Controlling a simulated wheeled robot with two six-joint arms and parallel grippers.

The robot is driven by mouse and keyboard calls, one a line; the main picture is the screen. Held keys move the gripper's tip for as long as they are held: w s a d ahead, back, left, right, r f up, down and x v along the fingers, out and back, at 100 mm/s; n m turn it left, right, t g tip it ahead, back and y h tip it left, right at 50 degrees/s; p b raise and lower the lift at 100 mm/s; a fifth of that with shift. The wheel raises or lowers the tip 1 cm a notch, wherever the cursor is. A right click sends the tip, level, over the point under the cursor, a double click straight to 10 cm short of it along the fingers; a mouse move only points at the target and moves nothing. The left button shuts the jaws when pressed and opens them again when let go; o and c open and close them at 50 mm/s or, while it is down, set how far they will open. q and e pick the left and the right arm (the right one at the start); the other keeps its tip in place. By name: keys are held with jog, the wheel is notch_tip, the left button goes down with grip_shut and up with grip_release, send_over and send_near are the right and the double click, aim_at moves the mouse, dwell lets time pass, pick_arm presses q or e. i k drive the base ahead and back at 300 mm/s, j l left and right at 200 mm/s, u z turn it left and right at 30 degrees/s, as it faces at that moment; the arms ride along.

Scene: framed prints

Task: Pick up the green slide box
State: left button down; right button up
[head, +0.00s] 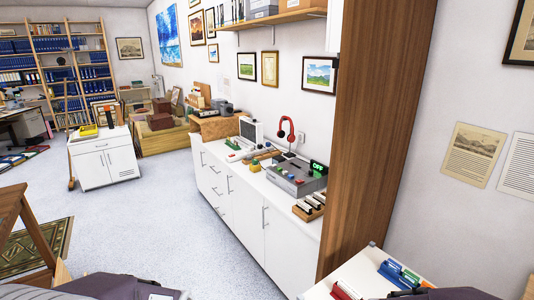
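A small green object (411,277), possibly the green slide box, stands at the lower right on a white surface (372,262), beside blue box-like objects (391,274). It is small and partly cut off by my own arm in front, so I cannot be sure of its shape. My arm links show dark grey-purple at the bottom edge, left and right. Neither gripper's fingers can be seen.
Red objects (344,291) lie on the same white surface, left of the green one. A brown wooden panel (378,130) stands behind it. A long white cabinet (245,205) carries equipment and a red headset (287,130). The grey floor (140,228) at mid-left is open.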

aim_at(228, 144)
jog(key=i+j, duration=0.25)
jog(key=i+j+z, duration=0.15)
jog(key=j, duration=0.3)
jog(key=i+j, duration=0.3)
jog(key=i+j+z, duration=0.15)
jog(key=j, duration=0.25)
jog(key=i+j, duration=0.25)
jog(key=j, duration=0.15)
jog(key=i+j+z, duration=0.1)
jog(key=j, duration=0.3)
jog(key=i+j+z, duration=0.1)
jog(key=i+j, duration=0.15)
jog(key=j, duration=0.15)
jog(key=i+j+z, duration=0.1)
jog(key=i+j, duration=0.35)
jog(key=i+j+z, duration=0.1)
jog(key=i+j, duration=0.4)
jog(key=i+j+z, duration=0.1)
jog(key=i+j, duration=0.4)
jog(key=i+j+z, duration=0.1)
jog(key=i+j, duration=0.3)
jog(key=j, duration=0.25)
jog(key=i+j+z, duration=0.1)
jog(key=i+j, duration=0.35)
jog(key=j, duration=0.15)
jog(key=i+j, duration=0.35)
jog(key=i, duration=0.15)
